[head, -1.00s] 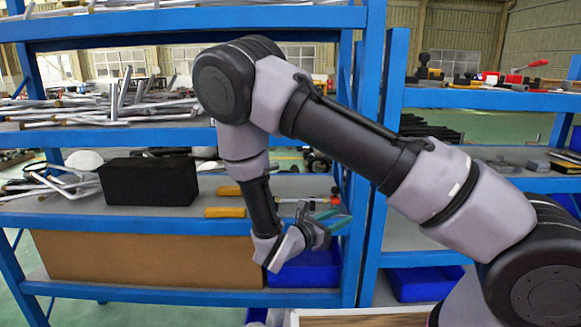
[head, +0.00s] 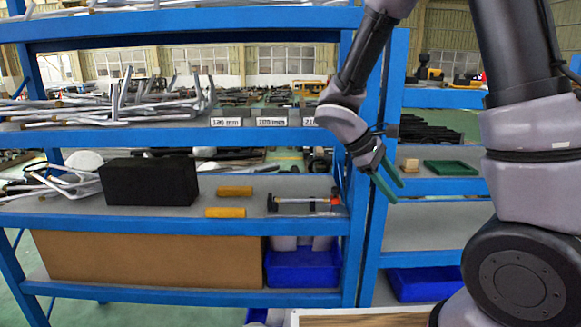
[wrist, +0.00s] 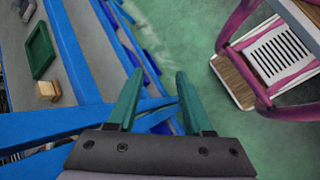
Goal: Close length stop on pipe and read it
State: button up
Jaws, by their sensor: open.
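A thin silver pipe (head: 304,201) lies along a low fixture on the middle shelf of the left rack. A black end piece (head: 272,202) is at its left end. A black piece with a red-orange part (head: 334,201) is at its right end, which looks like the length stop. Whether it is closed or open is too small to tell. My gripper (head: 388,188), with green fingers, is right of the fixture and apart from it, in front of the rack uprights. It is open and empty; the wrist view (wrist: 157,98) shows its fingers spread over the floor and blue frames.
Length-labelled grey bins (head: 270,117) stand above the fixture. Yellow blocks (head: 235,191) and a black box (head: 150,182) lie left of it. A green tray (head: 450,167) and wooden block (head: 411,165) are on the right rack. A pink-framed cart (wrist: 275,50) shows in the wrist view.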

jog(key=s+r+m+t+y, duration=0.3)
jog(key=s+r+m+y, duration=0.1)
jog(key=r, duration=0.6)
jog(key=s+r+m+t+y, duration=0.4)
jog(key=s+r+m+y, duration=0.1)
jog(key=r+m, duration=0.4)
jog(key=shift+d+r+t+y, duration=0.25)
jog(key=shift+r+t+y, duration=0.05)
jog(key=shift+r+y, duration=0.1)
